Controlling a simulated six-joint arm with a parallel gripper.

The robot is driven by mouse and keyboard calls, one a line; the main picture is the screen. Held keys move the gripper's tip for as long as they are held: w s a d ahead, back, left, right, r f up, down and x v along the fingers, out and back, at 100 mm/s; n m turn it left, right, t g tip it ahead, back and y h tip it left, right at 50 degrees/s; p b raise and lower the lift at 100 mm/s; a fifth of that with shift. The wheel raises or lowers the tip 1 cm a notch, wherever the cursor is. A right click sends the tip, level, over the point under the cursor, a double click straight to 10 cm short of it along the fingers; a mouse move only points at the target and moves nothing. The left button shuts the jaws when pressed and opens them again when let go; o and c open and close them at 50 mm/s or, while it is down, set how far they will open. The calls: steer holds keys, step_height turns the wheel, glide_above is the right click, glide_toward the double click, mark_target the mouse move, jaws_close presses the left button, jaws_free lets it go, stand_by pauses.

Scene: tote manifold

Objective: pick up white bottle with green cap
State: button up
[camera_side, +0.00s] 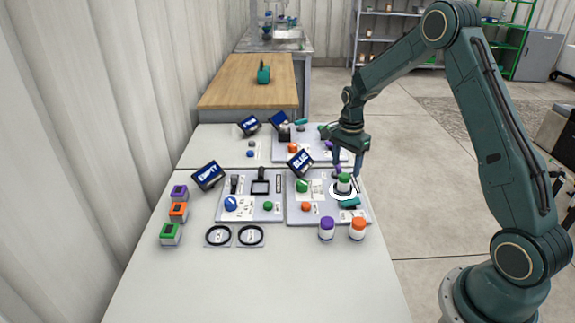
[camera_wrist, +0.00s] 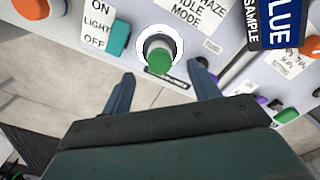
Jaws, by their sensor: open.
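The white bottle with green cap (camera_side: 344,183) stands upright on a round white-ringed spot (camera_side: 336,192) on the right panel. In the wrist view the bottle's green cap (camera_wrist: 159,62) shows from above, just ahead of the fingertips and roughly centred between them. My gripper (camera_side: 346,176) is over the far side of the bottle in the side view, fingers pointing down. In the wrist view my gripper (camera_wrist: 162,82) is open, with one finger on each side and nothing between the pads. I cannot tell whether a finger touches the bottle.
A purple-capped bottle (camera_side: 326,229) and an orange-capped bottle (camera_side: 358,229) stand at the panel's front edge. A teal switch (camera_wrist: 119,38) and the BLUE display (camera_wrist: 280,22) flank the bottle. The front of the white table (camera_side: 250,285) is clear.

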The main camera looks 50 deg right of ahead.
mark_target(345, 175)
steer(key=shift+f, duration=0.2)
steer(key=shift+f, duration=2.55)
steer(key=c, duration=1.2)
steer(key=shift+o, duration=0.2)
steer(key=shift+r, duration=0.1)
step_height(345, 175, up, 20)
steer(key=shift+a, duration=0.1)
